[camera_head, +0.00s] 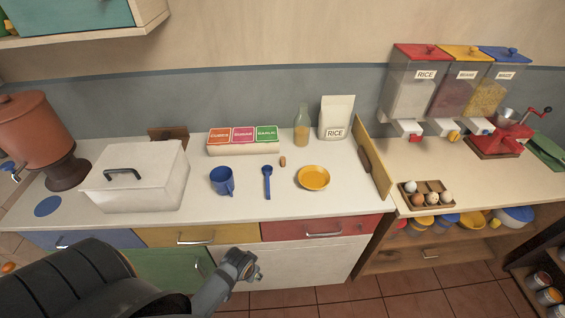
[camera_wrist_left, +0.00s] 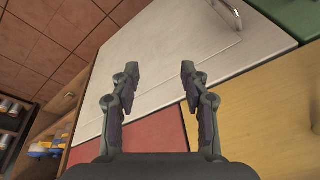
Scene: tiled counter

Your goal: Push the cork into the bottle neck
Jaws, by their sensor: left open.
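The cork (camera_head: 282,161) is a small brown piece on the white counter, between the blue spoon and the bottle. The glass bottle (camera_head: 302,128) stands upright at the back of the counter with yellowish contents low in it; its neck looks uncorked. My left gripper (camera_head: 252,273) is low in front of the cabinet fronts, below the counter edge and well away from cork and bottle. In the left wrist view its two fingers (camera_wrist_left: 158,85) are spread apart with nothing between them. My right gripper is not in view.
A wooden board (camera_head: 374,165) closes the right end.

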